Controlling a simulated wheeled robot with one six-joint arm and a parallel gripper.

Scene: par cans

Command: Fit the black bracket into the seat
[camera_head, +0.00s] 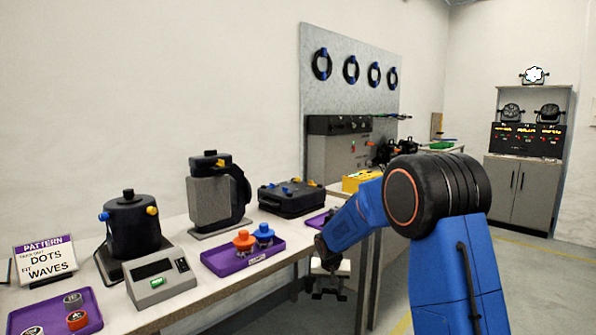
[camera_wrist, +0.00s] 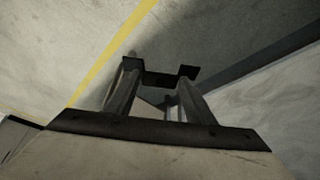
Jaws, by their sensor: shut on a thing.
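My gripper (camera_wrist: 160,88) is shut on a dark U-shaped piece, which I take for the black bracket (camera_wrist: 160,78). The bracket spans the fingertips in the wrist view, over the grey floor. In the head view my gripper (camera_head: 326,290) hangs low past the bench's front edge, small and partly lost in shadow, and I cannot make out the bracket apart from it. I cannot tell which thing is the seat. A black par can (camera_head: 133,228) stands on the near bench, and a grey stand (camera_head: 208,203) holds another black fixture behind it.
The near bench (camera_head: 190,297) also bears a grey display box (camera_head: 161,281), a purple tray (camera_head: 222,265) with orange and blue knobs, a black case (camera_head: 291,197) and a pattern sign (camera_head: 46,262). A grey cabinet (camera_head: 522,187) stands far right. Floor is open below my gripper.

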